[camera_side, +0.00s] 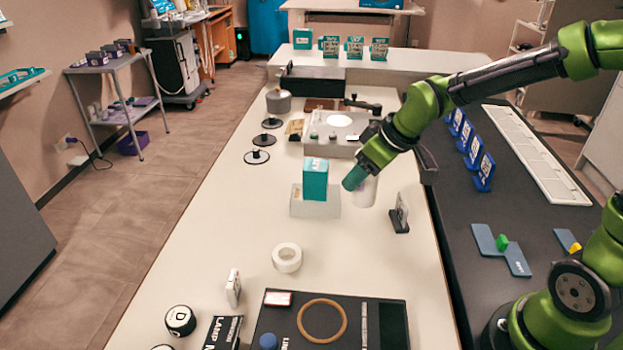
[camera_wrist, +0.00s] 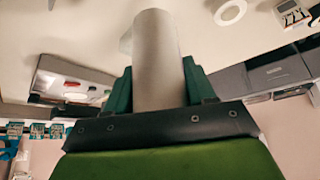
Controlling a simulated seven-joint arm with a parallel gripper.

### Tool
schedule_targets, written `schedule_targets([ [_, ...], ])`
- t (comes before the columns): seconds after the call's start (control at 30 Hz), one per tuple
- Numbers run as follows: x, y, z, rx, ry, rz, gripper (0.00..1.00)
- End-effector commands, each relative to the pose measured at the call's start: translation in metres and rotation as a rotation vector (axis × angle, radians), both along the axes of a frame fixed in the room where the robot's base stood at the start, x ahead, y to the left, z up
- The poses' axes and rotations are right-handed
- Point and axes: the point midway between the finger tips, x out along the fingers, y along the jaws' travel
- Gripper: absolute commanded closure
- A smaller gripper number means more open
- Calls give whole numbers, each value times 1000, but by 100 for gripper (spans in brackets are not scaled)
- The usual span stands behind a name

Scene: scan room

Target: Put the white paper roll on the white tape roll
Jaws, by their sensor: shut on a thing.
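The white paper roll (camera_side: 364,191) is an upright cylinder in my gripper (camera_side: 359,179), beside the teal and white box. In the wrist view the paper roll (camera_wrist: 157,62) stands out between the two green fingers of my gripper (camera_wrist: 160,88), which are shut on it. I cannot tell whether its lower end touches the table. The white tape roll (camera_side: 287,257) lies flat on the white table, in front and to the left of my gripper, apart from it. The tape roll also shows as a ring at the top of the wrist view (camera_wrist: 230,11).
A teal box (camera_side: 315,179) in a white holder (camera_side: 315,207) stands just left of my gripper. A small dark-based stand (camera_side: 400,214) is to the right.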

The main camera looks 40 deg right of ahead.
Motion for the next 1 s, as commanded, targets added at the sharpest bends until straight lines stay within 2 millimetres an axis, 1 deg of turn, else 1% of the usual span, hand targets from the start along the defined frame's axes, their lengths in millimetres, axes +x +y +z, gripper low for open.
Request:
schedule_targets([
  [0.03, -11, 12, -2, 0, -1, 61, 80],
  [0.1, -27, 29, -7, 0, 1, 157, 80],
  [0.2, -47, 49, -14, -1, 1, 288, 80],
  [0.4, -84, 80, -29, 3, 2, 532, 80],
  [0.53, -97, 91, -37, 4, 2, 655, 80],
  [0.67, -98, 93, -37, 5, 1, 734, 80],
  [0.77, -92, 95, -38, 3, 2, 759, 80],
  [0.87, -78, 103, -40, 5, 2, 767, 80],
  [1.0, -51, 117, -43, 7, 0, 768, 80],
])
